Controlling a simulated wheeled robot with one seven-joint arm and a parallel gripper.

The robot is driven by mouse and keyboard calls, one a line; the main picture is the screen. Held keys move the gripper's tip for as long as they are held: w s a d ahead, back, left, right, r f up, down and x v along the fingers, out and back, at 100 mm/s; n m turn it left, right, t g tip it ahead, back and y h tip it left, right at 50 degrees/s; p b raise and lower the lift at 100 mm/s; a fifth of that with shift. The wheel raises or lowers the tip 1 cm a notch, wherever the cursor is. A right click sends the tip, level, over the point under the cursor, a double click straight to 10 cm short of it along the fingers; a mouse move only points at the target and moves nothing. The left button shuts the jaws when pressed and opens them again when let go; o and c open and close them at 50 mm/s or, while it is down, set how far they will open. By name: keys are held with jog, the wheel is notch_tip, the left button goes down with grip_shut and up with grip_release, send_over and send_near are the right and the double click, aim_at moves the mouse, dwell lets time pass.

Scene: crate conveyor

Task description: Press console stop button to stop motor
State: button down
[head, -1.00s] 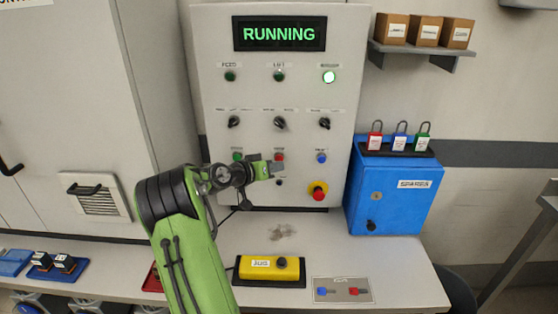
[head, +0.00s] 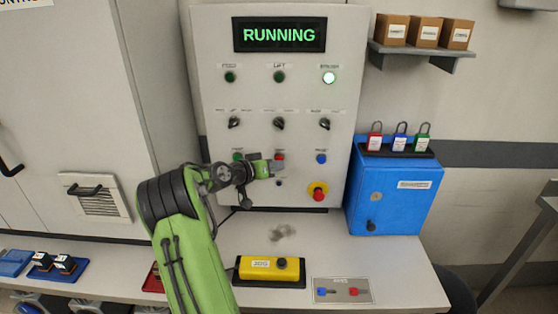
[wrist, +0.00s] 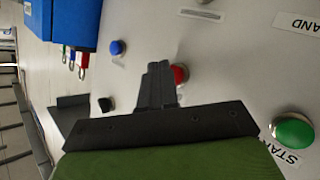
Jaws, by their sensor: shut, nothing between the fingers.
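The grey console (head: 345,75) stands upright at the back, and its display (head: 279,34) reads RUNNING in green. A red button (head: 280,156) sits in the lower row, between a green button (head: 237,156) and a blue button (head: 321,158). My gripper (head: 277,168) is shut and empty, just in front of the panel by the red button. In the wrist view the red button (wrist: 180,74) shows right beside my fingertips (wrist: 158,72), partly behind them. I cannot tell whether they touch. The green button (wrist: 293,133), with a partly hidden label, is at the right there.
A red knob on a yellow base (head: 318,190) is low on the panel. A yellow box (head: 262,268) and a small switch plate (head: 343,290) lie on the bench. A blue box (head: 405,195) with padlocks on top stands to the right.

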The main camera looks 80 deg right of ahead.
jog(key=shift+w+d, duration=0.1)
jog(key=shift+d, duration=0.35)
dwell(0.6)
jog(key=shift+a, duration=0.1)
jog(key=shift+s+a+b, duration=0.2)
jog(key=shift+a+b, duration=0.35)
jog(key=shift+a, duration=0.15)
jog(key=a+b, duration=0.1)
jog(key=a, duration=0.1)
jog(key=s+a+b, duration=0.1)
jog(key=a+b, duration=0.1)
jog(key=a, duration=0.1)
dwell(0.3)
dwell(0.9)
